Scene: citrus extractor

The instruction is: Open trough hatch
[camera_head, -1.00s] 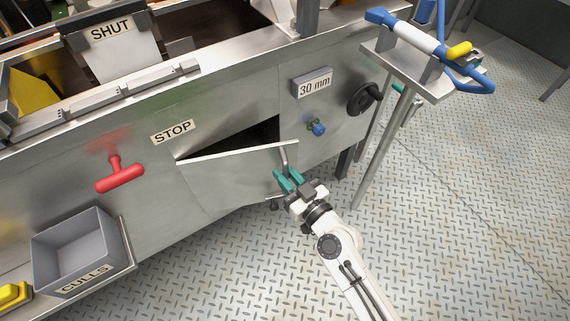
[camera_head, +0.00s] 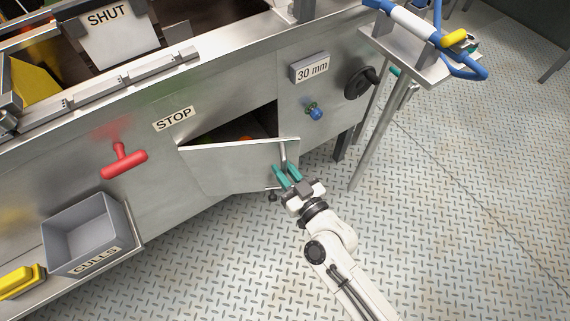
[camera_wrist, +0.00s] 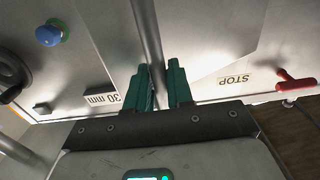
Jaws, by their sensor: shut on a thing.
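The trough hatch (camera_head: 235,167) is a flat steel door in the machine's front panel, hinged on its left side and standing ajar. A dark opening (camera_head: 243,128) shows above and behind it, with some orange and green inside. A vertical bar handle (camera_head: 283,152) is at the hatch's right edge. My gripper (camera_head: 287,174), with green fingers, is shut on this handle. In the wrist view the handle (camera_wrist: 148,45) runs between the two fingers of my gripper (camera_wrist: 160,85). The lower end of the handle is partly hidden by the fingers in the head view.
A red T-handle (camera_head: 124,163) and a grey CULLS bin (camera_head: 82,232) are left of the hatch. A blue knob (camera_head: 316,114), a 30 mm label (camera_head: 311,70) and a black handwheel (camera_head: 359,83) are to its right. A small stand (camera_head: 420,60) is further right. The tread-plate floor (camera_head: 440,220) in front is clear.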

